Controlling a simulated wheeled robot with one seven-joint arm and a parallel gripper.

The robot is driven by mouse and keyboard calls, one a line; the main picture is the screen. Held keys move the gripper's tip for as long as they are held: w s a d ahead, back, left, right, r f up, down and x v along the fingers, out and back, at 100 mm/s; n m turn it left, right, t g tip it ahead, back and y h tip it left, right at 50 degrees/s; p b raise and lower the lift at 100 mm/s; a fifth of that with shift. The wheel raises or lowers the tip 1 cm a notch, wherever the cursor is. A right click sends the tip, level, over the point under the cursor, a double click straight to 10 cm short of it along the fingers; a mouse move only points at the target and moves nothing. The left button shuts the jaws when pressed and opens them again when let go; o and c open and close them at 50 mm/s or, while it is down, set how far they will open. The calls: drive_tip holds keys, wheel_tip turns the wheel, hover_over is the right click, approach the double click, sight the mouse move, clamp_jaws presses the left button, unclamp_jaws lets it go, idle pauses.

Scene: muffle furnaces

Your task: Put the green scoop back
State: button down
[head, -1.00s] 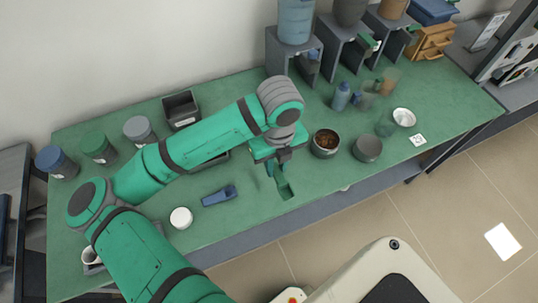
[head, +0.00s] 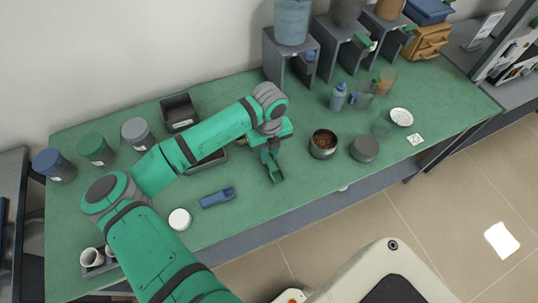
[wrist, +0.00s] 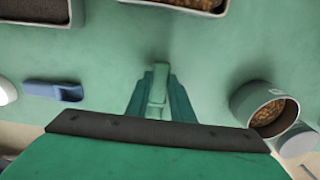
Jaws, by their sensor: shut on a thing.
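My gripper (head: 267,152) is shut on the green scoop (head: 275,172) and holds it over the middle of the green table, near its front part. In the wrist view the green scoop (wrist: 160,82) sits between the two fingers (wrist: 160,100), seen nearly end on. I cannot tell how high the scoop is above the table. A blue scoop (head: 217,197) lies on the table to the left of my gripper.
Two bins, one at the back (head: 180,112) and one partly behind my arm (head: 213,160), stand to the left. A pot of brown pieces (head: 323,144) and a grey round lid (head: 365,148) are to the right. Several canisters (head: 96,149) stand far left; dispensers (head: 290,55) stand behind.

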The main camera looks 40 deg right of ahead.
drive_tip(key=shift+f, duration=0.35)
drive_tip(key=shift+f, duration=0.15)
drive_tip(key=c, duration=1.5)
unclamp_jaws()
drive_tip(key=shift+c, duration=0.2)
